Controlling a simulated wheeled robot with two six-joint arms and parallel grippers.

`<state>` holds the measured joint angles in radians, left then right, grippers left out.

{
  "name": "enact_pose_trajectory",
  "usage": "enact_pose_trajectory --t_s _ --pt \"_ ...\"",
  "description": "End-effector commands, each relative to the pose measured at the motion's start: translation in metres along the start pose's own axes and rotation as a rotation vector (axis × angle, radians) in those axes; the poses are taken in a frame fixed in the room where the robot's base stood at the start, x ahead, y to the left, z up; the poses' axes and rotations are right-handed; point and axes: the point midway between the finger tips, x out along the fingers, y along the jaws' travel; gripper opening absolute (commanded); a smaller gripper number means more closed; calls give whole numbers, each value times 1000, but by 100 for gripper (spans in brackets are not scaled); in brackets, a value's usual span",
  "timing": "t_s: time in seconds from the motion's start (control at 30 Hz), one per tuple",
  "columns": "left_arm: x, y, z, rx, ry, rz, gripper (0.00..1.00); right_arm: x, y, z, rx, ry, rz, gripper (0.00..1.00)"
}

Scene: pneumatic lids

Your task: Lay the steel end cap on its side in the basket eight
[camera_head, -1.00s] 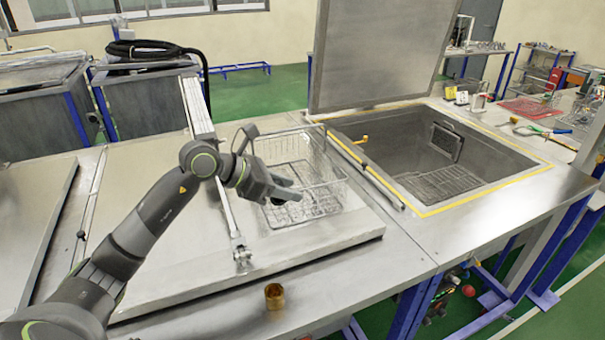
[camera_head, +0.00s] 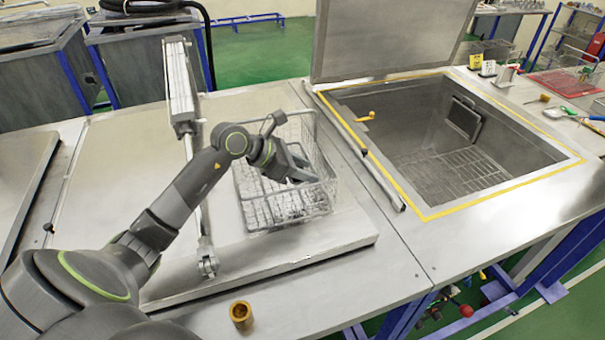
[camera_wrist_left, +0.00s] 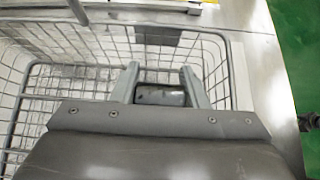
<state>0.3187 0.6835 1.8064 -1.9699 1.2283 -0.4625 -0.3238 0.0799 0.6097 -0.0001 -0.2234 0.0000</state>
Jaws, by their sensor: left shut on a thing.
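My left gripper (camera_head: 303,174) reaches from the left over the wire basket (camera_head: 287,209), towards its right side. In the left wrist view the two fingers (camera_wrist_left: 161,84) are shut on the steel end cap (camera_wrist_left: 161,96), a short grey cylinder lying across between them. Wire mesh of the basket (camera_wrist_left: 214,45) shows around and beyond the fingers. I cannot tell how far below the rim the cap is. In the head view the cap is hidden or too small to make out. No number is readable on the basket. My right gripper is out of view.
The basket stands on a flat metal lid (camera_head: 300,246). A brass cup (camera_head: 241,314) stands at the table's front edge. To the right is an open sunken tank (camera_head: 385,115) with a yellow-edged rim and a raised lid (camera_head: 385,40). A bar mechanism (camera_head: 180,85) rises behind my arm.

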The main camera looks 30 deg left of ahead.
Motion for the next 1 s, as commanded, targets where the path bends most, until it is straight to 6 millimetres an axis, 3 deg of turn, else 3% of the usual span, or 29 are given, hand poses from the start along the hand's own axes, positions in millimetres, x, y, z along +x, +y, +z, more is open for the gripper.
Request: enact_pose_trajectory --t_s 0.2,0.3,0.7,1.0 --pt "17 -1 -22 -4 0 -2 8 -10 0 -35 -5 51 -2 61" --pt "19 0 -24 -1 0 -1 8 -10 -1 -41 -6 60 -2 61" --pt "23 0 -29 0 -1 0 8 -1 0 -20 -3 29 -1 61" --pt "26 0 -34 0 -1 0 8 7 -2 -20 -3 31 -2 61"
